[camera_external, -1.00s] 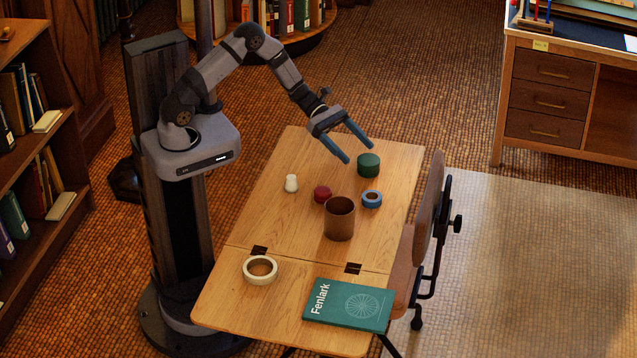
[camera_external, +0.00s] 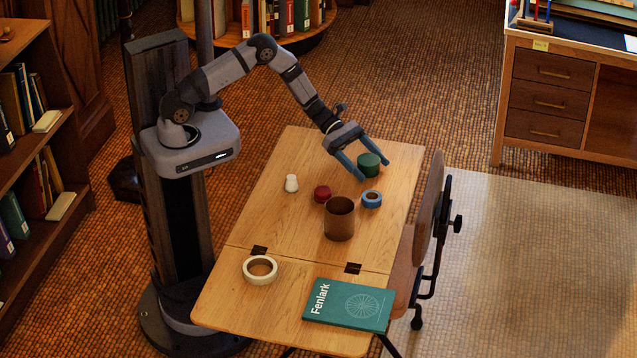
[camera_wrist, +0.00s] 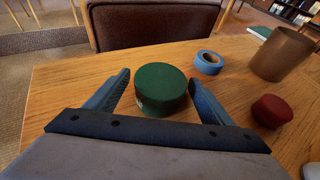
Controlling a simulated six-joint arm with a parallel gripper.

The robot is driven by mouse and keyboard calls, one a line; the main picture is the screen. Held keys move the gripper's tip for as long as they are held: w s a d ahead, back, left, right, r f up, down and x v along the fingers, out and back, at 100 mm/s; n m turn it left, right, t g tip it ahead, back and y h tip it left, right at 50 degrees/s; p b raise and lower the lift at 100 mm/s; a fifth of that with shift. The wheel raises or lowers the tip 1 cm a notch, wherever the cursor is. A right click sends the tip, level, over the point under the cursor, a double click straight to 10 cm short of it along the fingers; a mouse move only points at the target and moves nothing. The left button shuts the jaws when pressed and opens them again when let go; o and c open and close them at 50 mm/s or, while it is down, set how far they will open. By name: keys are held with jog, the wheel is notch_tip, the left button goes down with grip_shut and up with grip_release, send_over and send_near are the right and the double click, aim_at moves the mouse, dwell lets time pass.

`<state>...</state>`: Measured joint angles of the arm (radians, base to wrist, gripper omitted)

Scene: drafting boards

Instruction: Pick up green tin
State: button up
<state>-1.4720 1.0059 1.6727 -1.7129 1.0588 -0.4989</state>
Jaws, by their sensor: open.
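The green tin (camera_external: 369,164) is a short round can standing upright near the far end of the wooden table. It also shows in the wrist view (camera_wrist: 161,88), between the two blue fingers. My gripper (camera_external: 373,171) is open, with a finger on either side of the tin. In the wrist view my gripper (camera_wrist: 162,85) shows a gap between each finger and the tin. Nothing is held.
A blue tape roll (camera_external: 371,199), a red tin (camera_external: 322,193), a brown cup (camera_external: 339,219) and a small white item (camera_external: 291,183) stand nearby. A chair (camera_external: 428,225) stands at the table's right side.

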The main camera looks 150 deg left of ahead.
aim_at(368, 161)
jog(key=c, duration=1.2)
jog(key=shift+r, duration=0.15)
notch_tip(368, 161, up, 10)
jog(key=shift+f, duration=0.1)
